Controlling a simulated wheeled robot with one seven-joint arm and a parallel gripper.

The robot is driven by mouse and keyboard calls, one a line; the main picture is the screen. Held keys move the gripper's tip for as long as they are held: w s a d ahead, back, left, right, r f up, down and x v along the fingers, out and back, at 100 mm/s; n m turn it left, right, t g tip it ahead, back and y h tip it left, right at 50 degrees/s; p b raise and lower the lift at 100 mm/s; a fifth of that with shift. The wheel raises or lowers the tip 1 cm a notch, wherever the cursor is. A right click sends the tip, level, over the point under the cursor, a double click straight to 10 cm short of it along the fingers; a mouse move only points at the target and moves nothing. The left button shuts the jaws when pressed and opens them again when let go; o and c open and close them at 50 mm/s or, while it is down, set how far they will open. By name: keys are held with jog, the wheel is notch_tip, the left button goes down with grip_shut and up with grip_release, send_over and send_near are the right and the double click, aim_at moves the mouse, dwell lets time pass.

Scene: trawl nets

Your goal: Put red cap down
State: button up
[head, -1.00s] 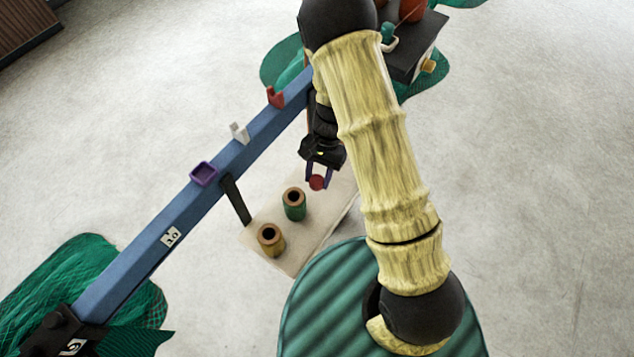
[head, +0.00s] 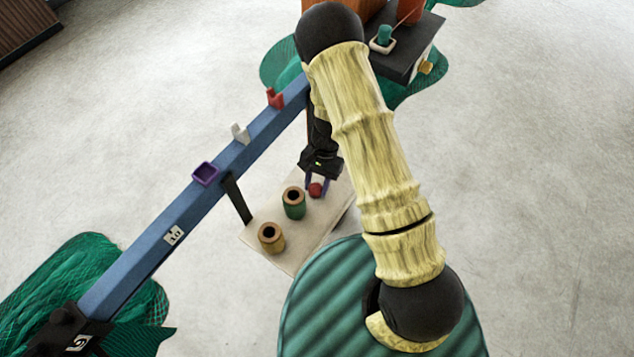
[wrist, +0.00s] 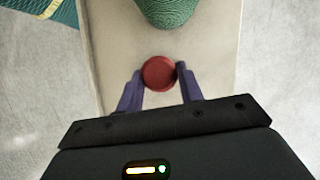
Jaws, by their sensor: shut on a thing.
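The red cap (head: 316,190) is small and round. My gripper (head: 317,186) points down over the pale board (head: 285,255), with its purple fingers closed on the cap's sides. In the wrist view the cap (wrist: 158,73) sits between the two fingertips, with the board (wrist: 115,45) behind it. I cannot tell whether the cap touches the board or hangs just above it. A green twine spool (head: 294,208) stands on the board just left of the cap, apart from it. It also shows at the top of the wrist view (wrist: 167,10).
A yellow-brown spool (head: 271,241) stands nearer the board's front left. A blue beam (head: 150,245) runs diagonally past the board, bearing a purple holder (head: 205,173), a white one (head: 240,133) and a red one (head: 274,97). A dark box (head: 405,55) stands at the back.

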jog(key=shift+f, duration=0.2)
jog(key=o, duration=1)
jog(key=shift+r, duration=0.1)
jog(key=shift+r, duration=0.2)
jog(key=b+v, duration=0.2)
jog(key=v, duration=0.4)
jog(key=shift+w, duration=0.2)
jog(key=shift+w+d+r, duration=0.15)
jog(key=shift+r, duration=0.45)
jog(key=shift+r, duration=0.1)
